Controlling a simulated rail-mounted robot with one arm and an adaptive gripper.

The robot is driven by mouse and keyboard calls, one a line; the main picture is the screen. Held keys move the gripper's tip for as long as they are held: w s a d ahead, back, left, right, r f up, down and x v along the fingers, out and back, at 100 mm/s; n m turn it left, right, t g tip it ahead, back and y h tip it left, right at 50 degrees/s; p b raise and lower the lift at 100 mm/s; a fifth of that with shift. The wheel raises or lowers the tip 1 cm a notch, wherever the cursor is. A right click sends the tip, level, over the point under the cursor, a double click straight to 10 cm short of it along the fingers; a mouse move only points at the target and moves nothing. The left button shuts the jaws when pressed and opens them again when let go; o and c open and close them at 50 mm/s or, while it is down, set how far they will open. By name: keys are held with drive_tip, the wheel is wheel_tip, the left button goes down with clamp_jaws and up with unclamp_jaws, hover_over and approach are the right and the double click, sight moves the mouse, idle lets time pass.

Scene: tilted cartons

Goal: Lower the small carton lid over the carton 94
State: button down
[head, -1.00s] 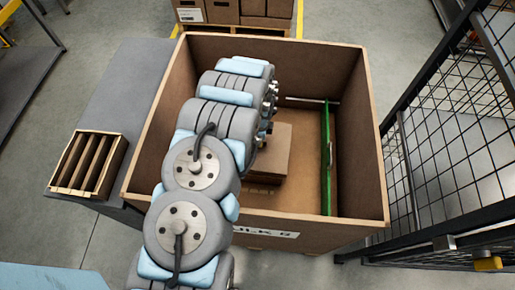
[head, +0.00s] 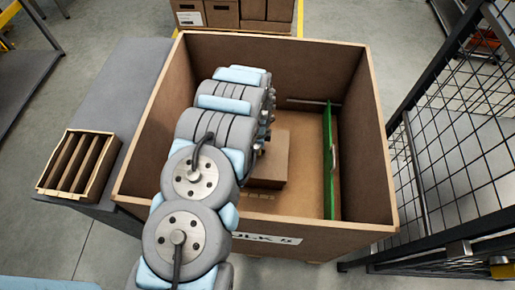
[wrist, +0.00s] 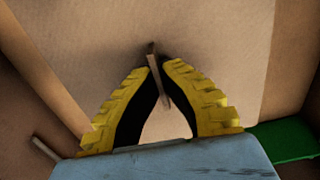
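In the wrist view, my gripper (wrist: 157,65) has its two yellow ribbed fingers brought together at the tips on a thin brown upright tab. The tab stands on a broad tan cardboard face, which I take to be the small carton lid (wrist: 215,45). In the head view, a brown carton (head: 270,155) sits inside a large open bin, partly behind my arm. My gripper is hidden there by the arm. I cannot tell the lid from the carton in that view, nor whether they touch. No number 94 is readable.
The large brown bin (head: 355,95) has high walls around my arm. A green panel (head: 328,160) stands upright in its right part. A slotted wooden box (head: 103,165) sits on a grey table (head: 135,80) at left. A black mesh fence (head: 460,140) stands close at right.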

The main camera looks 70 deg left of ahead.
drive_tip(key=shift+f+p, duration=0.5)
drive_tip(key=shift+f, duration=1.25)
drive_tip(key=shift+f, duration=0.2)
drive_tip(key=c, duration=1.2)
unclamp_jaws()
drive_tip(key=shift+o, duration=0.2)
